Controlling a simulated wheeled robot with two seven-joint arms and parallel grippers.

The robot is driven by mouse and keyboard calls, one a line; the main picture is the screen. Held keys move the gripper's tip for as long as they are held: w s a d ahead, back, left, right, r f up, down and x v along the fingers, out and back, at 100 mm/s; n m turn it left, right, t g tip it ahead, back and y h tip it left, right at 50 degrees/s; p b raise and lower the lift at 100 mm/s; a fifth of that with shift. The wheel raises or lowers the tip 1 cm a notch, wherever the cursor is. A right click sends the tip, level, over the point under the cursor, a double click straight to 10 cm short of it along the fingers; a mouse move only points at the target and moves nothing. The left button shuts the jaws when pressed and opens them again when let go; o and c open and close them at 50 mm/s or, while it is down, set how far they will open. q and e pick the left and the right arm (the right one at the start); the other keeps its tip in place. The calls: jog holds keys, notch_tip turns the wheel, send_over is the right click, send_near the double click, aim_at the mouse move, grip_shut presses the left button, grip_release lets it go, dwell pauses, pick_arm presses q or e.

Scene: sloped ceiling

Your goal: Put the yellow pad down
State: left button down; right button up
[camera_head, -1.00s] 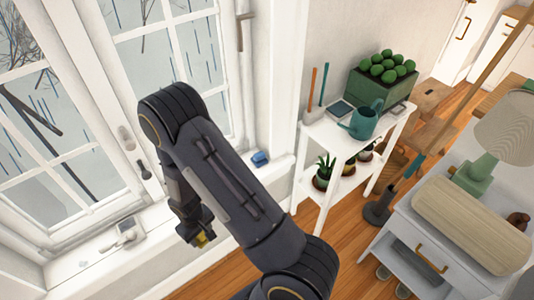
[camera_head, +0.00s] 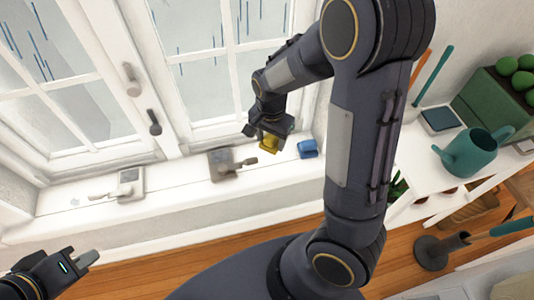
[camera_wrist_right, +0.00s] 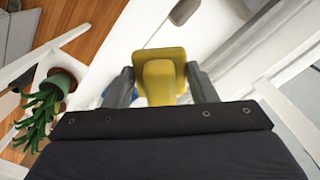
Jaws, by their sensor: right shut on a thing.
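The yellow pad (camera_head: 270,143) is between the fingers of my right gripper (camera_head: 268,134), above the white windowsill (camera_head: 200,205). In the right wrist view the yellow pad (camera_wrist_right: 163,62) shows between the two grey fingers of the right gripper (camera_wrist_right: 160,84), which is shut on it. The gap between pad and sill is hard to judge. My left gripper (camera_head: 86,259) is at the lower left, in front of the sill and away from the pad; its opening is unclear.
A blue pad (camera_head: 307,148) lies on the sill just right of the yellow pad. A teal watering can (camera_head: 470,153) stands on the white shelf at right.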

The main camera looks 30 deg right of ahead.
aim_at(270, 161)
notch_tip(270, 161, down, 8)
jog(key=shift+r+b, duration=0.25)
jog(key=shift+b, duration=0.55)
jog(key=shift+f, duration=0.15)
jog(key=o, duration=1.2)
